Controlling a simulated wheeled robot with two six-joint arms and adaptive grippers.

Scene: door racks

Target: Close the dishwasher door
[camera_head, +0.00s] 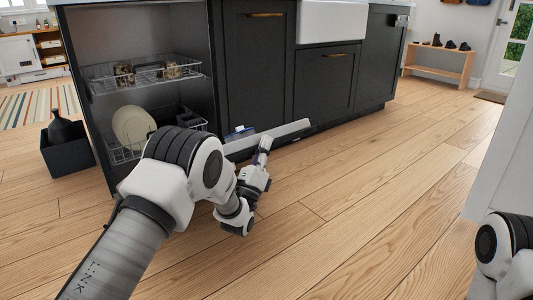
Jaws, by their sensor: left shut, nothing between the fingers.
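The dishwasher is a grey cavity (140,35) in the dark island at the upper left, standing open. Its lowered door shows as a light grey slab (285,131) sticking out to the right of my left arm; the arm hides much of the rest. My left gripper (265,143) is shut and empty, its fingertips at the near side of the slab. I cannot tell whether they touch it. My right gripper is out of view; only part of my right arm shows at the lower right.
An upper rack (110,85) holds jars, and a lower rack (122,155) holds plates. A dark bin (68,158) stands on the left. The wooden floor (390,180) at centre right is clear.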

